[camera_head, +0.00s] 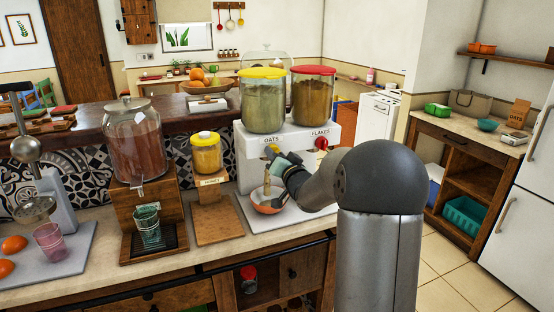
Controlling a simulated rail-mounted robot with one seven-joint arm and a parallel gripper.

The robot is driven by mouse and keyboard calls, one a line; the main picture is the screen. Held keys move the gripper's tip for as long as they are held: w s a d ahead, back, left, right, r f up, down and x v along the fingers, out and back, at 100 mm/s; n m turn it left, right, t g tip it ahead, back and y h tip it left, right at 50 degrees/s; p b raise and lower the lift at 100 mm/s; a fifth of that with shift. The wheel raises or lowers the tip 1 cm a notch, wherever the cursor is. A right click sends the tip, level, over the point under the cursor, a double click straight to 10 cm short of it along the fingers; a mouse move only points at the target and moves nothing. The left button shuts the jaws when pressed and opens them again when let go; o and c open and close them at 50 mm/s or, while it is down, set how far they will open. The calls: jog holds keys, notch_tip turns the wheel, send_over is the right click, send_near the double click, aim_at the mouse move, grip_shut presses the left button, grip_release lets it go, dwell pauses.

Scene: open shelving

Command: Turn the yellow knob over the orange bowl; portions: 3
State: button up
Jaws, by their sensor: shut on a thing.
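A white double dispenser (246,160) stands on the counter, with a yellow-lidded jar (264,105) over the OATS label and a red-lidded jar (312,100) over the FLAKES label. My gripper (276,166) is at the OATS side, shut on the yellow knob (270,152), which is mostly hidden behind the fingers. The orange bowl (266,209) sits below the knob on a light tray, partly covered by my arm. A narrow tan streak shows between the gripper and the bowl. How much lies in the bowl is too small to tell. A red knob (321,143) sits on the FLAKES side.
A honey jar (206,155) on a wooden stand and a drink dispenser (134,145) with a green glass (148,226) stand to the left. Further left are a juicer (42,190), a pink glass (50,242) and oranges (14,245). A bar ledge runs behind. Open floor lies right.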

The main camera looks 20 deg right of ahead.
jog(key=shift+m+h, duration=0.4)
jog(key=shift+m, duration=2.1)
jog(key=o, duration=1)
jog(key=s+a+f+b, duration=0.1)
jog(key=s+b, duration=0.1)
jog(key=s, duration=1.5)
jog(key=shift+s+f+b, duration=0.2)
jog(key=shift+f+b, duration=0.15)
jog(key=shift+a, duration=0.1)
